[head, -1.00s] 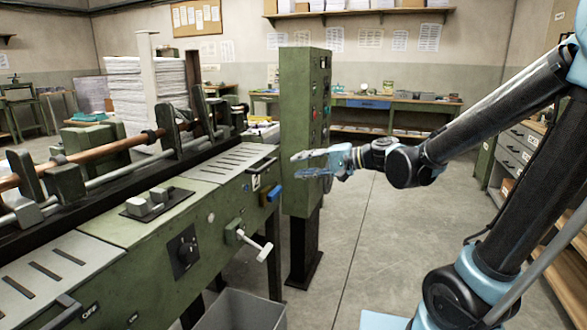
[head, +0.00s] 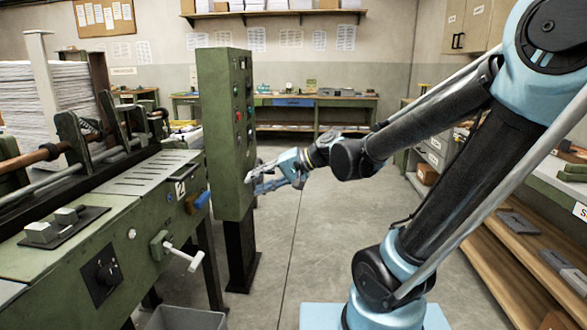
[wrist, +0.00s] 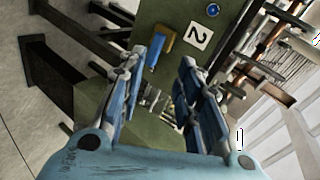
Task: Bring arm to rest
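My gripper (head: 272,177) is at the end of my arm, stretched out in front of the green control column (head: 222,130) in the head view. In the wrist view my gripper (wrist: 158,95) has its two fingers apart with nothing between them. Behind the fingers the wrist view shows a green machine surface, a blue handle (wrist: 154,50) and a plate marked 2 (wrist: 200,37). In the head view the gripper is small, and I cannot tell whether it touches the column.
The long green machine (head: 120,215) stands at left, with a crank handle (head: 180,250) sticking out and a grey bin (head: 185,318) below. Wooden shelves (head: 480,240) are at right. Open concrete floor (head: 300,240) lies between, with a workbench (head: 315,100) at the back.

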